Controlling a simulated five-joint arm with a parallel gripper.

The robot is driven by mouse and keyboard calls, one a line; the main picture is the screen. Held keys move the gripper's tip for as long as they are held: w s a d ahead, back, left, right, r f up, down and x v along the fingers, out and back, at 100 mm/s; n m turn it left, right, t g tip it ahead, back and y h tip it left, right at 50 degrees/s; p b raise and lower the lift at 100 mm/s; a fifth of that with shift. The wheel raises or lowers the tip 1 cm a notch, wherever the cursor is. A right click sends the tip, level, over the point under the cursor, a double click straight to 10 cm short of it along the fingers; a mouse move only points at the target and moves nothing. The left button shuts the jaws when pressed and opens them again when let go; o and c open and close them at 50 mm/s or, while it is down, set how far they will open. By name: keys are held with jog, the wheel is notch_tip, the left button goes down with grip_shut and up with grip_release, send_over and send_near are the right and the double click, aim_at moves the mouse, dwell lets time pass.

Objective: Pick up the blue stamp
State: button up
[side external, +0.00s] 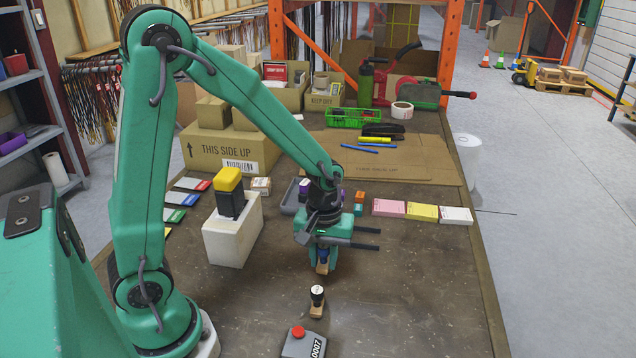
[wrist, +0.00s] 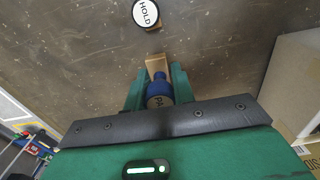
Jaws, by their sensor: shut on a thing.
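The blue stamp has a blue handle, a pale wooden base and a partly hidden label on top. It shows in the wrist view (wrist: 159,89) between the two green fingers, and in the side view low at the fingertips (side external: 322,268). My gripper (side external: 322,258) is shut on its handle and points down over the table. In the wrist view my gripper (wrist: 157,92) has one finger on each side of the handle. The fingers hide part of the stamp, and I cannot tell whether its base touches the table.
A black stamp labelled HOLD (side external: 317,298) stands just in front of my gripper. A red-buttoned grey device (side external: 302,343) is nearer the front edge. A white block (side external: 232,238) holding a yellow-topped black item stands left. A grey tray (side external: 289,206) lies behind.

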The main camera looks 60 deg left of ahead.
jog(key=shift+r, duration=2)
